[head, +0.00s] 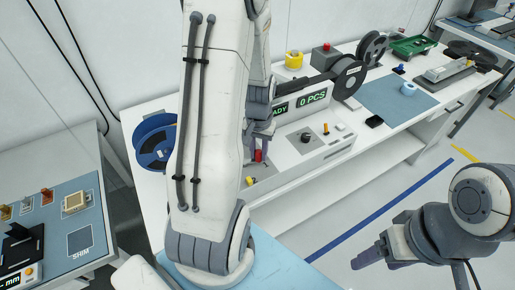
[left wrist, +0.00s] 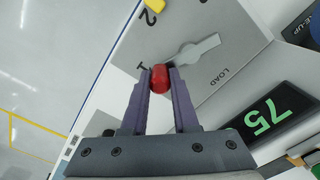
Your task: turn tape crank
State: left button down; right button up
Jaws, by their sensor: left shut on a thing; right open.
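A red knob (left wrist: 160,79) sits between the fingertips of my left gripper (left wrist: 161,82) in the left wrist view, touched on both sides. The knob also shows in the head view (head: 258,156), just below my left gripper (head: 262,140), at the machine's front panel. A grey lever (left wrist: 198,49) lies on the panel just beyond the knob, near the word LOAD. My right gripper (head: 368,257) is open and empty over the floor, away from the bench.
A blue reel (head: 155,142) stands left, a dark reel (head: 348,77) behind the display. A side table (head: 80,240) is at the left. The floor at right is free.

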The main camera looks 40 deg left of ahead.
pick_arm(q)
jog(key=shift+s+d+m, duration=0.15)
jog(key=shift+d+m, duration=0.05)
jog(key=shift+m, duration=0.5)
jog(key=c, duration=0.7)
grip_release()
notch_tip(320, 180, up, 10)
jog(key=shift+r, duration=0.25)
jog(key=shift+d, duration=0.1)
